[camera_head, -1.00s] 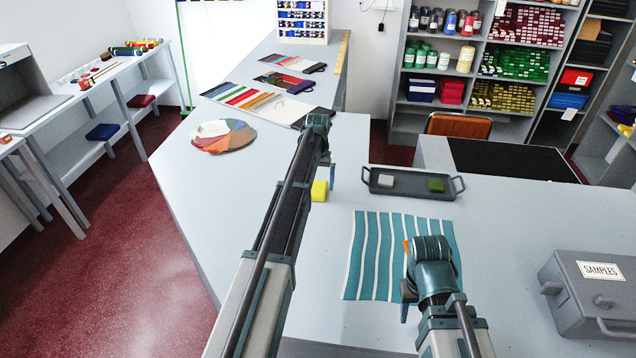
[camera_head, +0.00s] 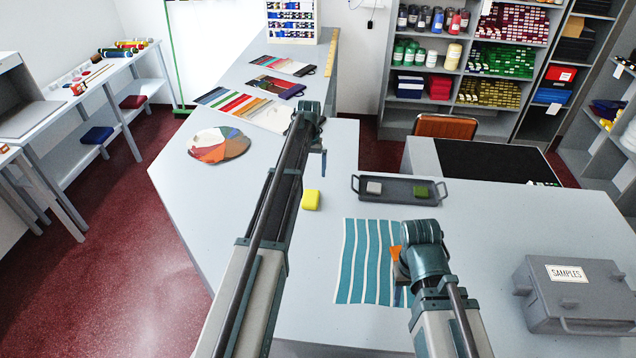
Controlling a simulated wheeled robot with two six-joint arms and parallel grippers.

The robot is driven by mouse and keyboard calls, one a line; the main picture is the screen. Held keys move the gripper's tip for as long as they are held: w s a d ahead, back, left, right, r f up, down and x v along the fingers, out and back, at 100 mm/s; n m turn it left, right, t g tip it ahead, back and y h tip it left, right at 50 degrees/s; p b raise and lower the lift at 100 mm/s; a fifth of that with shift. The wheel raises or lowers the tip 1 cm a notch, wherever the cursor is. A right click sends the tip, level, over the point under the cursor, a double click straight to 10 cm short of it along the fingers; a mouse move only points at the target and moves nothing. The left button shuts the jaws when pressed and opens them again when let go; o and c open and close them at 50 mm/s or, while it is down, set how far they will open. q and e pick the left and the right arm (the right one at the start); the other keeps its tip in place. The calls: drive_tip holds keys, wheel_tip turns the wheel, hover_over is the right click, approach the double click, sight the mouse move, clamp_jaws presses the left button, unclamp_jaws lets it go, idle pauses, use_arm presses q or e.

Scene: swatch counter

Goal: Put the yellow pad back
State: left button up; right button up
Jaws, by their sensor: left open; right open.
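The yellow pad (camera_head: 311,199) lies on the grey counter, left of the tray and just beyond the striped cloth's upper left corner. The dark tray (camera_head: 361,198) holds a white pad (camera_head: 374,188) at its left and a green pad (camera_head: 421,192) at its right, with bare room between them. My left gripper (camera_head: 322,163) is open and empty, above and beyond the yellow pad, apart from it; its arm hides part of its jaws. My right gripper (camera_head: 399,290) is open over the striped cloth, mostly hidden by its own wrist. An orange patch (camera_head: 395,253) shows beside that wrist.
The teal-and-white striped cloth (camera_head: 360,262) lies in front of the tray. A grey samples case (camera_head: 575,310) stands at the right. A colour fan (camera_head: 218,145) and swatch cards lie further back at the left. The counter between pad and tray is clear.

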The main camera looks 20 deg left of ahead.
use_arm(q)
drive_tip(key=s+d+m, duration=0.3)
drive_tip(key=s+d, duration=1.3)
drive_tip(key=d, duration=0.1)
drive_tip(key=s+d+m, duration=0.1)
drive_tip(key=s+d, duration=0.2)
drive_tip(key=s, duration=0.3)
drive_tip(key=s+d+m, duration=0.1)
drive_tip(key=s+d, duration=0.2)
drive_tip(key=s, duration=0.4)
drive_tip(key=s+d+m+y, duration=0.1)
drive_tip(key=s+d, duration=0.1)
drive_tip(key=s, duration=0.5)
drive_tip(key=shift+d, duration=0.4)
